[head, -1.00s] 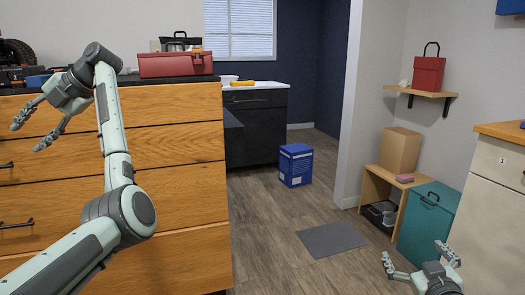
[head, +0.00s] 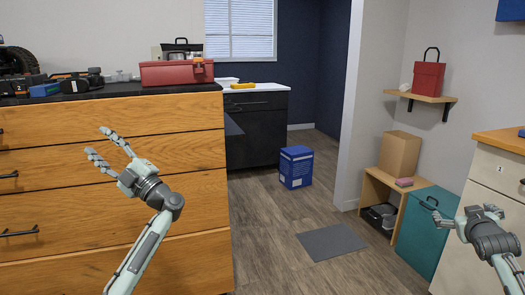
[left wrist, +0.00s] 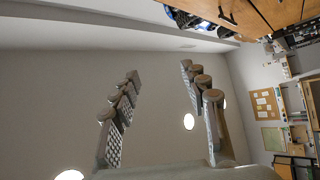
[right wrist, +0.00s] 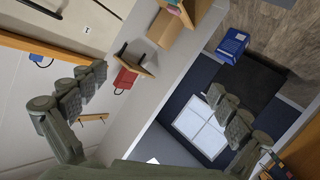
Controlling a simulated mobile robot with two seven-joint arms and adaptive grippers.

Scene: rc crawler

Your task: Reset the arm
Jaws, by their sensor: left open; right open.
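My left gripper (head: 112,150) is open and empty in the head view, in front of the wooden drawer fronts, fingers pointing up and left. In the left wrist view its fingers (left wrist: 160,95) are spread with only wall and ceiling behind them. My right gripper (head: 473,220) is open and empty at the lower right, in front of the teal box and the pale cabinet. In the right wrist view its fingers (right wrist: 155,100) are spread apart with nothing between them.
The wooden drawer unit (head: 180,205) fills the left, with a red toolbox (head: 177,73) on top. A teal box (head: 428,232) and pale cabinet (head: 496,190) stand at right. A blue box (head: 295,167) and grey mat (head: 331,242) are on the open floor between.

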